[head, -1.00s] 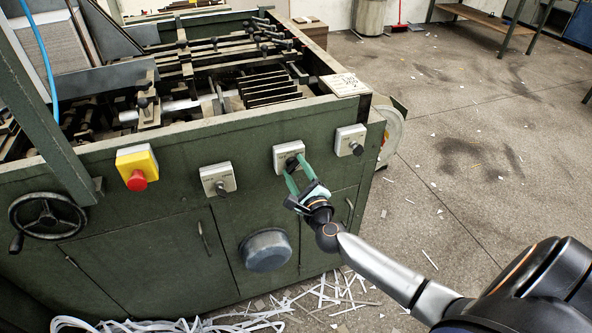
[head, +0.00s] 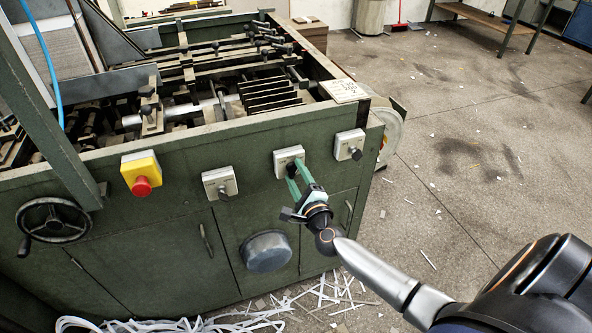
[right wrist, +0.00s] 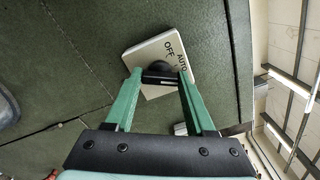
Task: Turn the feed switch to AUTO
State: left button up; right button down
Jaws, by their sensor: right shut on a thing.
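The switch with the white plate (head: 284,157) is the middle one of three on the green machine's front. In the right wrist view its plate (right wrist: 146,52) carries the words OFF and AUTO. My right gripper (head: 292,170) reaches it with its green fingers. In the right wrist view the fingertips (right wrist: 160,77) are shut on the sides of the black knob (right wrist: 158,69). Which word the knob points at cannot be told, as the fingers cover part of plate and knob. My left gripper is in neither view.
Similar switches sit to the left (head: 219,183) and right (head: 350,145). A red stop button (head: 142,186) on a yellow box and a handwheel (head: 53,220) are further left. A round grey cover (head: 267,251) is below. Paper strips litter the floor; open floor lies right.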

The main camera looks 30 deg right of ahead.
jog(key=n+p, duration=0.2)
jog(key=n, duration=0.1)
jog(key=shift+n, duration=0.4)
jog(key=shift+n+p, duration=0.35)
jog(key=shift+n, duration=0.45)
jog(key=shift+c, duration=1.2)
grip_release()
jog(key=shift+s, duration=0.1)
jog(key=v, duration=1.2)
jog(key=shift+s, duration=0.2)
jog(key=shift+a, duration=0.15)
